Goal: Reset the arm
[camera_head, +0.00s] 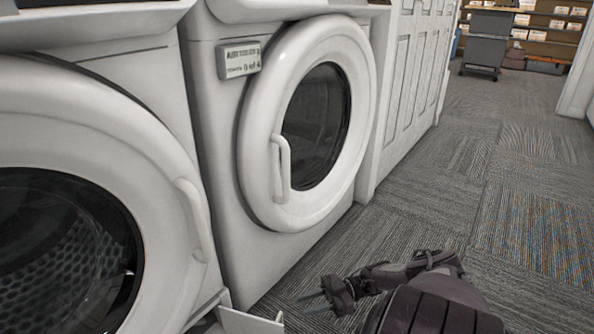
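My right arm (425,300) comes in at the bottom right, low over the carpet. Its gripper (311,302) points left toward the front of the machines. Two thin fingertips show with a small gap between them, and nothing is held. My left arm and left gripper are not in view.
Two white front-loading machines, a near one (70,110) and a farther one (215,150), stand along the left with round doors shut. A white panel (246,322) juts out at the bottom. A grey cart (487,42) and shelves stand far back. Carpet (490,190) at right is clear.

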